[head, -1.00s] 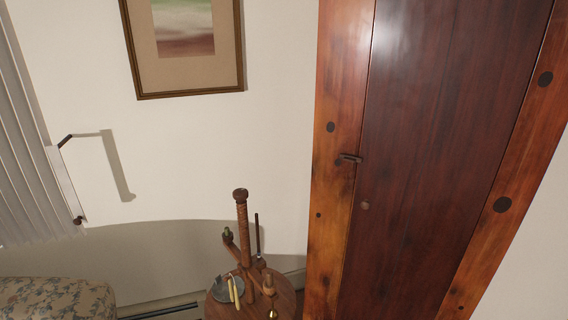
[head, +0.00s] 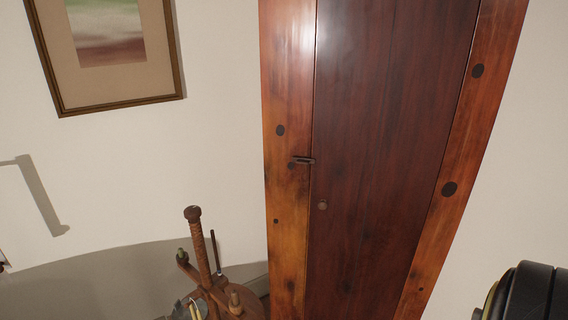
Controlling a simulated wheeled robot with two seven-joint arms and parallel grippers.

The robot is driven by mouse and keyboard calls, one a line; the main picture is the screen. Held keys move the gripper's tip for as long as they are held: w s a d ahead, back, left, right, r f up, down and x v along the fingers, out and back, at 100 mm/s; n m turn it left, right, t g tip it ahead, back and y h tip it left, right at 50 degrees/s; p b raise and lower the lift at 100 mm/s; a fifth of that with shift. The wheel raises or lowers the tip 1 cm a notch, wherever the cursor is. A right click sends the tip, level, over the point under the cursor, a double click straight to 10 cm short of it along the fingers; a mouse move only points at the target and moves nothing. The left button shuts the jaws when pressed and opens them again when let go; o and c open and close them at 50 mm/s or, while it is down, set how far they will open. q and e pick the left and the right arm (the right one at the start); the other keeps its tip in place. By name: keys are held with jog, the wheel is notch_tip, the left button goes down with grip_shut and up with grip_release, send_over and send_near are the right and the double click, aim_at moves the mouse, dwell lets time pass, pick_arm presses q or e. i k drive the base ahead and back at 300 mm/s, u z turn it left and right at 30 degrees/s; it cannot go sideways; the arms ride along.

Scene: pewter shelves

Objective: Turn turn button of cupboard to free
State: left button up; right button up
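The wooden cupboard (head: 390,130) stands ahead, with a dark red-brown door inside a lighter orange-brown frame. Its turn button (head: 304,160) is a small dark bar at the door's left edge. It lies roughly level and reaches across the seam between frame and door. A small round knob (head: 322,205) sits on the door just below and to the right of it. The door looks shut. Neither gripper is in view.
A round wooden stand (head: 222,295) with a tall threaded post and small tools stands low, left of the cupboard. A framed picture (head: 112,100) hangs on the wall at upper left. A dark rounded part at the lower right edge may be mine.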

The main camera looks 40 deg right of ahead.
aim_at(299, 160)
jog(key=i, duration=1.1)
jog(key=z, duration=1.6)
